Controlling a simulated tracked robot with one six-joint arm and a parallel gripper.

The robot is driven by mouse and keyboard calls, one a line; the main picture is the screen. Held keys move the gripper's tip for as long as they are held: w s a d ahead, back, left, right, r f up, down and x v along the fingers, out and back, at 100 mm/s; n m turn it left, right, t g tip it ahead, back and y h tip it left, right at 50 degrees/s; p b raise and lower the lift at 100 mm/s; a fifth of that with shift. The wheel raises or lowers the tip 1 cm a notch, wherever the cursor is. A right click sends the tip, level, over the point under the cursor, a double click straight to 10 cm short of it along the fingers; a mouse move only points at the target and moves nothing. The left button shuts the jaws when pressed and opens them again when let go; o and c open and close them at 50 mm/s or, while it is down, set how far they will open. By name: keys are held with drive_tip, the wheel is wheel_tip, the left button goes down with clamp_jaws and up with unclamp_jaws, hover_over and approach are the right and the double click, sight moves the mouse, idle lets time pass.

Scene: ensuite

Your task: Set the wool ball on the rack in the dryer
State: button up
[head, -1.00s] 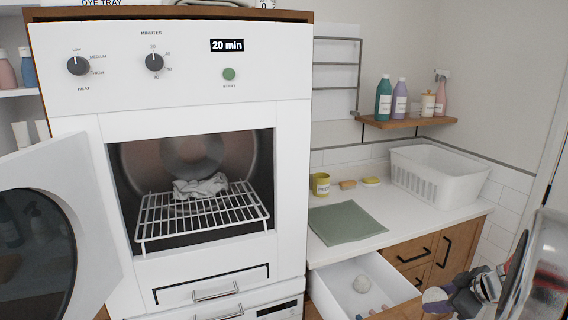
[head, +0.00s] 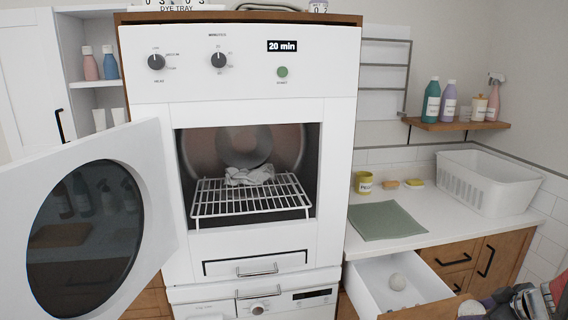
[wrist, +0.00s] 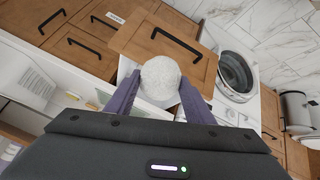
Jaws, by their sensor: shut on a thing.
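A white, rough wool ball (wrist: 160,79) sits between the fingertips of my gripper (wrist: 158,90) in the wrist view, and the gripper is shut on it. In the head view only part of my arm shows at the lower right corner, and the held ball is not clear there.
The open drawer (head: 365,275) juts out below the counter, right of the dryer. The counter holds a green mat (head: 386,221), a yellow cup (head: 363,183) and a white basket (head: 490,190). The front of the rack is clear.

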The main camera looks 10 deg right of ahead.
drive_tip(key=w+a, duration=0.4)
drive_tip(key=a, duration=0.1)
drive_tip(key=w+a+f, duration=0.1)
drive_tip(key=w+a, duration=0.3)
drive_tip(key=a, duration=0.1)
drive_tip(key=w+a+f, duration=0.1)
drive_tip(key=w+a, duration=0.4)
drive_tip(key=w+a+f, duration=0.1)
drive_tip(key=a+f, duration=0.1)
drive_tip(key=a, duration=0.7)
drive_tip(key=w+a+f, duration=0.1)
drive_tip(key=a+f, duration=0.1)
drive_tip(key=a, duration=0.8)
drive_tip(key=shift+w, duration=0.4)
drive_tip(key=shift+a, duration=0.2)
drive_tip(key=a, duration=0.6)
